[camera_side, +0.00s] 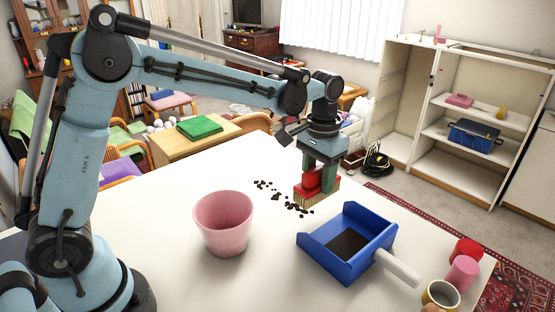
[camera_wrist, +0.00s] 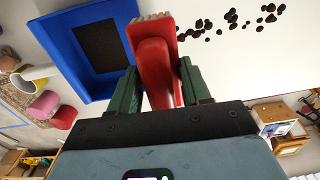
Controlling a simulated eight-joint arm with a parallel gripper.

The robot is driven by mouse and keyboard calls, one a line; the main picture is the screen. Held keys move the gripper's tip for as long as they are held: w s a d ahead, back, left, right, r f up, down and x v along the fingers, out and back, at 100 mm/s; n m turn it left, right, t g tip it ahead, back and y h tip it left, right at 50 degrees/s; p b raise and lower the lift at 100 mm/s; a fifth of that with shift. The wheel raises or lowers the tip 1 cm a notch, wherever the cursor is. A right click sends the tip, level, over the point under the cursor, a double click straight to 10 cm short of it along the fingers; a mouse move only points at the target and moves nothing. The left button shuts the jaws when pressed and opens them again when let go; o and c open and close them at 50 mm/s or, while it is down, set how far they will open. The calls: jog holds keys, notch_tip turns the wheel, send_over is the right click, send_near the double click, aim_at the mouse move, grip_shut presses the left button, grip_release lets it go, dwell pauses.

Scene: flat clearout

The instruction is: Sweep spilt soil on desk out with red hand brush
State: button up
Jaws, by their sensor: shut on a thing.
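My gripper (camera_side: 320,178) is shut on the red hand brush (camera_side: 308,184). The brush's pale bristles (camera_side: 317,198) point down, at or just above the desk; I cannot tell if they touch. In the wrist view the red brush (camera_wrist: 154,60) sits between the green fingers of my gripper (camera_wrist: 158,85). Dark crumbs of spilt soil (camera_side: 265,185) lie on the white desk (camera_side: 165,190), to the left of the brush and in front of it. The soil (camera_wrist: 232,20) also shows right of the brush in the wrist view.
A pink pot (camera_side: 223,222) stands on the desk left of the soil. The dustpan's white handle (camera_side: 398,268) points to the front right. A red cup (camera_side: 467,251), a pink cup (camera_side: 461,271) and a pale cup (camera_side: 441,294) stand near the right edge. The desk's far left is clear.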

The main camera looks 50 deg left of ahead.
jog(key=shift+a, duration=0.1)
jog(key=a, duration=2.1)
jog(key=shift+d+f, duration=0.1)
jog(key=shift+f, duration=3.3)
jog(key=shift+d+f, duration=0.4)
jog(key=shift+f, duration=0.2)
jog(key=shift+c, duration=0.5)
jog(key=shift+d+f, duration=0.15)
jog(key=shift+d, duration=10)
jog(key=shift+r, duration=4.1)
jog(key=shift+a, duration=0.1)
